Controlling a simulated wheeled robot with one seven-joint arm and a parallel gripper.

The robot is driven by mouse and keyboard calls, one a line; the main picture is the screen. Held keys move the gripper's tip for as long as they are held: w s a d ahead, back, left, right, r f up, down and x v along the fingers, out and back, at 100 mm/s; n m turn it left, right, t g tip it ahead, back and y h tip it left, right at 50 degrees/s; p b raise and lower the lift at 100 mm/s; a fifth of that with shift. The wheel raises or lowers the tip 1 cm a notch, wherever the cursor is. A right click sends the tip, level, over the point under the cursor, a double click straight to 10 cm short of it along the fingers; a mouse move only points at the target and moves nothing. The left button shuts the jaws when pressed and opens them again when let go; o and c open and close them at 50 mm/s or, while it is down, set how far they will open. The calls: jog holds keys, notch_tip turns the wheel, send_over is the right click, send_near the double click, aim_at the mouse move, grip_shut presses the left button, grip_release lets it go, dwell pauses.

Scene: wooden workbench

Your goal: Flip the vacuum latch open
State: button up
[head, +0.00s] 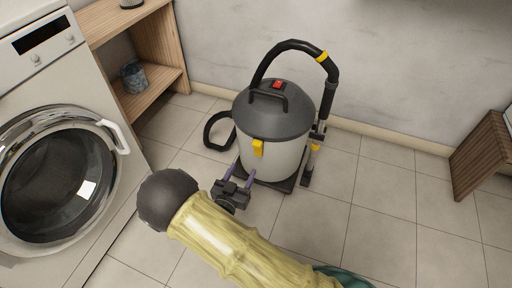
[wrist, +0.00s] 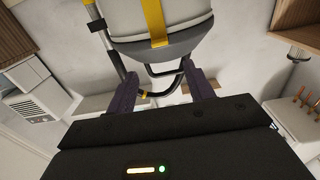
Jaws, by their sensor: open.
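The vacuum (head: 274,135) stands upright on the tiled floor. It has a pale grey drum, a dark grey lid with a black handle and a red switch. Its yellow latch (head: 258,148) is on the front, at the seam of lid and drum, and looks flat against it. My gripper (head: 242,171) is open and empty in front of the vacuum, below the latch, with two purple fingers apart. In the wrist view the vacuum (wrist: 190,25) fills the top, with the yellow latch (wrist: 154,22) beyond the fingers; neither finger visibly touches it.
A black hose (head: 297,45) arches over the vacuum to a wand at its right. A washing machine (head: 60,130) stands at the left, beside a wooden shelf (head: 150,98) holding a basket (head: 133,78). A slatted wooden piece (head: 482,155) is at the right. The floor between is clear.

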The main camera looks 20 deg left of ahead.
aim_at(255, 146)
jog(key=w+b, duration=0.2)
jog(key=w, duration=0.2)
jog(key=w+b, duration=0.1)
jog(key=w, duration=0.3)
jog(key=w+d+b, duration=0.1)
jog(key=w+b, duration=0.1)
jog(key=w, duration=0.2)
jog(key=shift+w+f+b, duration=0.1)
jog(key=shift+w+b, duration=0.2)
jog(key=shift+w, duration=0.25)
grip_shut()
